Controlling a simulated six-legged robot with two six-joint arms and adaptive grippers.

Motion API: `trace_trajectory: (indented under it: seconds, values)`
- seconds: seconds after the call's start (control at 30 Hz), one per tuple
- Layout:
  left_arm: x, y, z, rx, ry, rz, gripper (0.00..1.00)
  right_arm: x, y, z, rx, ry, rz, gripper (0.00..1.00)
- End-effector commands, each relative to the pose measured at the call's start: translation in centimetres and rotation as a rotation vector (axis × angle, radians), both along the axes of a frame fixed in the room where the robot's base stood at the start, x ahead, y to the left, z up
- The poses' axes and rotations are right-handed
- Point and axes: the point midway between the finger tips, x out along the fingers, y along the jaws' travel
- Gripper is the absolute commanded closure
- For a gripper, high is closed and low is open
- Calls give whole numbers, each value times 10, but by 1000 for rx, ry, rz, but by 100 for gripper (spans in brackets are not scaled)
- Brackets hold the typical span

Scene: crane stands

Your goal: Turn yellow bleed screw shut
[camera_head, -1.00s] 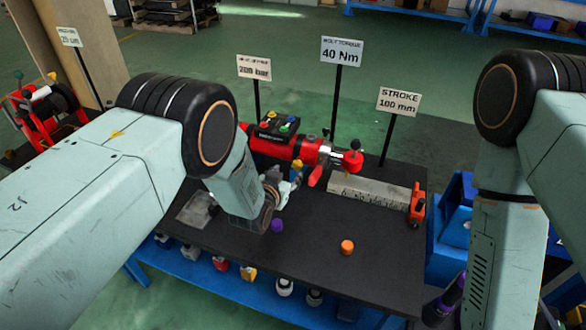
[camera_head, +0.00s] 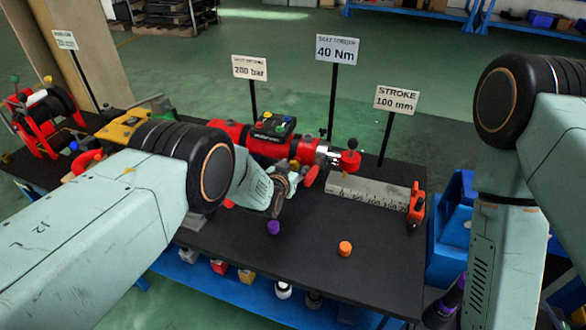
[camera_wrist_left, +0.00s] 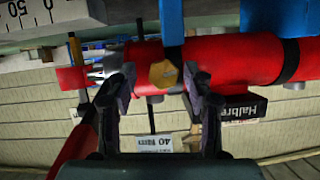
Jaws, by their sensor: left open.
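The yellow bleed screw (camera_wrist_left: 164,73) shows in the left wrist view as a hexagonal head on the red cylinder (camera_wrist_left: 240,62). My left gripper (camera_wrist_left: 160,82) is open, with one finger on each side of the screw head. I cannot tell whether the fingers touch it. In the head view my left gripper (camera_head: 288,182) is at the near side of the red cylinder (camera_head: 246,140), and the screw is not clearly visible there. My right arm (camera_head: 505,225) is at the right edge of the head view; its gripper is not in view.
A scale block (camera_head: 368,191) and a red-orange tool (camera_head: 416,205) lie right of the cylinder. A purple cap (camera_head: 274,227) and an orange cap (camera_head: 345,249) stand on the dark tabletop (camera_head: 300,262). Signs on posts, including the 40 Nm sign (camera_head: 337,49), rise behind.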

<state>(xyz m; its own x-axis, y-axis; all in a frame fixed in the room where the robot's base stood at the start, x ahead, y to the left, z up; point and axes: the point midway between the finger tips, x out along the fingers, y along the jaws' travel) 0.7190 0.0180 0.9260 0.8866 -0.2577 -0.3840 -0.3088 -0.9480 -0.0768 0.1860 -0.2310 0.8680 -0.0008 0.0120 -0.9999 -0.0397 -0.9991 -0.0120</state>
Motion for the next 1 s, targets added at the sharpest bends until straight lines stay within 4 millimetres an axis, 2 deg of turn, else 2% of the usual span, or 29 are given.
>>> trace_trajectory:
  seconds: [0.07, 0.7, 0.87, 1.0]
  values:
    - [0, 0, 0, 0, 0, 0, 48, 0, 0, 0, 0, 0, 0, 60]
    - [0, 0, 1, 0, -2, -1, 100, 0, 0, 0, 0, 0, 0, 60]
    - [1, -1, 0, 14, -8, 0, 100, 0, 0, -3, 0, 0, 0, 60]
    - [1, -2, -1, 84, -32, -1, 100, 0, 0, -15, 0, 0, 0, 60]
